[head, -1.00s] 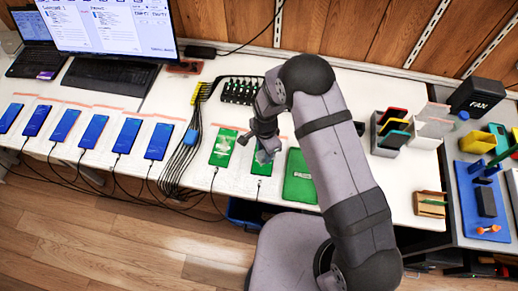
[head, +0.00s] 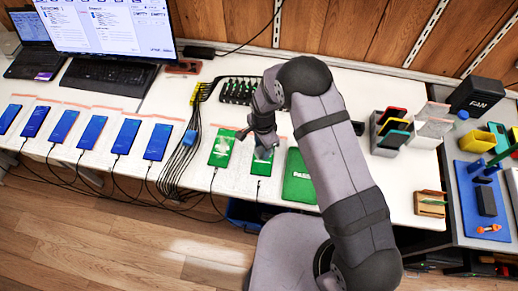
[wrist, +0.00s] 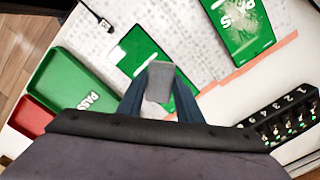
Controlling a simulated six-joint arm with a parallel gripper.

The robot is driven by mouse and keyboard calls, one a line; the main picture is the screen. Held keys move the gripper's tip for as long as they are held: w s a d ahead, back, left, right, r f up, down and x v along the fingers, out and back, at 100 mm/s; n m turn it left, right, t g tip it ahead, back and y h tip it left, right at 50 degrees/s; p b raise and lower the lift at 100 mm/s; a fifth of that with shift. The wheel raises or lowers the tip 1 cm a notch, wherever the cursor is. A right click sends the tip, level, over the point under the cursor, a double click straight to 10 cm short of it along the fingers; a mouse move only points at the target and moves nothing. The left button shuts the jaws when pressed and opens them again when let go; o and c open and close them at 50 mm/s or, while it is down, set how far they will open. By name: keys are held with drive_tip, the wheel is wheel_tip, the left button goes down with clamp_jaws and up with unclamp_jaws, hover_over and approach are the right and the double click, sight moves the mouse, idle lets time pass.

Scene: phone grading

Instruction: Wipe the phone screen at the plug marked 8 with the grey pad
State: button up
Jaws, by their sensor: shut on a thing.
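My gripper (wrist: 160,98) is shut on the grey pad (wrist: 160,80), which sits between its two blue-grey fingers. The pad is over the near end of a green-screened phone (wrist: 138,52); I cannot tell whether it touches the screen. In the head view this phone (head: 260,166) is the right one of two green-screened phones, partly hidden by my gripper (head: 265,148). The other green phone (head: 222,147) lies to its left, and in the wrist view it shows white lettering (wrist: 240,22). I cannot read a mark 8 on any plug.
A green PASS tray (head: 299,180) lies just right of the phone, with a red tray (wrist: 30,117) beside it in the wrist view. A black numbered rack (head: 240,91) stands behind. Black cables (head: 182,160) and several blue-screened phones (head: 125,137) lie to the left.

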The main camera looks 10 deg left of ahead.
drive_tip(key=d, duration=0.2)
drive_tip(key=shift+d, duration=0.3)
drive_tip(key=shift+a+f, duration=0.1)
drive_tip(key=shift+a, duration=0.25)
drive_tip(key=shift+s+a+b, duration=0.1)
drive_tip(key=shift+a+b, duration=0.5)
drive_tip(key=shift+a, duration=0.95)
drive_tip(key=shift+a+r+p, duration=0.25)
drive_tip(key=shift+r+p, duration=0.35)
drive_tip(key=shift+r, duration=0.65)
drive_tip(key=shift+d+r+p, duration=0.1)
drive_tip(key=shift+r+p, duration=0.4)
drive_tip(key=shift+r, duration=0.25)
drive_tip(key=shift+r+p, duration=1.45)
drive_tip(key=shift+r, duration=0.7)
